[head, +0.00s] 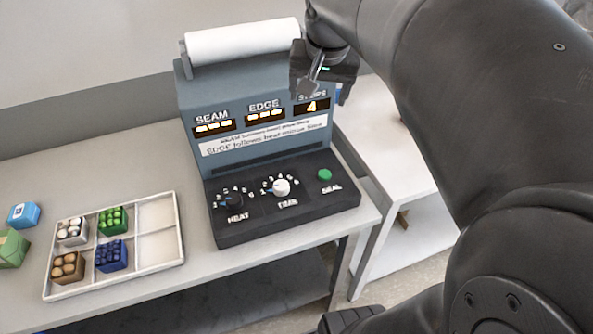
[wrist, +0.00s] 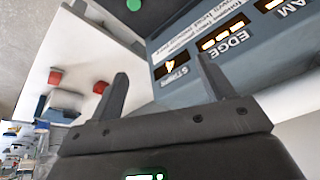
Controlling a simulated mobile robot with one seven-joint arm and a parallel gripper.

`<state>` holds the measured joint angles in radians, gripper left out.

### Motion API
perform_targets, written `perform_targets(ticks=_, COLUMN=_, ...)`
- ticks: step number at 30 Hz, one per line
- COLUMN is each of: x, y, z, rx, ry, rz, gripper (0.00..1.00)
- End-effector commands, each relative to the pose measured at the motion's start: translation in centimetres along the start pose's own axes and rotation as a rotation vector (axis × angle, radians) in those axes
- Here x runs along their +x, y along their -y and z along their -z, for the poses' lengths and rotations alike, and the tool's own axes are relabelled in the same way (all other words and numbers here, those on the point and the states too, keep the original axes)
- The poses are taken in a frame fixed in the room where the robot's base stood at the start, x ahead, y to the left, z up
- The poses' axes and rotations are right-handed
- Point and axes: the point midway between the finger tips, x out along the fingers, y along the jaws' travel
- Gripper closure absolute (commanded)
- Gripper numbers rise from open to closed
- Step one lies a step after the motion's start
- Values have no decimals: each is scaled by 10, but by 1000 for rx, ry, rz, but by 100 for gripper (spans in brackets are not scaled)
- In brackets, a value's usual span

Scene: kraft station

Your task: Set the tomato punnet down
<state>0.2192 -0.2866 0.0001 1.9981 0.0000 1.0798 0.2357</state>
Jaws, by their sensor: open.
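My gripper (head: 318,85) is in front of the upper right part of the sealing machine, near its right display. The wrist view shows its two fingers (wrist: 161,65) wide apart, with nothing between them. I cannot pick out a tomato punnet for certain. Two small red things, one red block (wrist: 55,77) and another (wrist: 100,87), stand apart on a white surface in the wrist view; they are too small to name. The tray (head: 172,262) at the left holds a white punnet (head: 72,232), a green one (head: 113,220), a brown one (head: 67,267) and a blue one (head: 111,256).
The sealing machine (head: 250,150) has a white roll (head: 243,42) on top, HEAT and TIME knobs, and a green SEAL button (head: 324,174). The tray's right compartments are empty. A light blue box (head: 24,214) stands left of the tray. A white side table (head: 395,165) is partly hidden behind my arm.

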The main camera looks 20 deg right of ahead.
Motion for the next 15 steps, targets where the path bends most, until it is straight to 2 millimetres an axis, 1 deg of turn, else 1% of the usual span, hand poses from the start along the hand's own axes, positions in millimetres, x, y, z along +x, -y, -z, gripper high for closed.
perform_targets(ticks=1, x=-3, y=5, z=-24, rx=-51, ry=-15, rz=14, gripper=26)
perform_targets(ticks=5, x=-2, y=12, z=-77, rx=-177, ry=-52, rz=45, gripper=26)
perform_targets(ticks=6, x=0, y=13, z=-93, rx=-213, ry=-63, rz=54, gripper=26)
perform_targets(ticks=9, x=7, y=13, z=-129, rx=-300, ry=-89, rz=75, gripper=26)
perform_targets(ticks=12, x=14, y=12, z=-156, rx=-366, ry=-109, rz=90, gripper=26)
perform_targets(ticks=15, x=20, y=11, z=-174, rx=-411, ry=-123, rz=101, gripper=26)
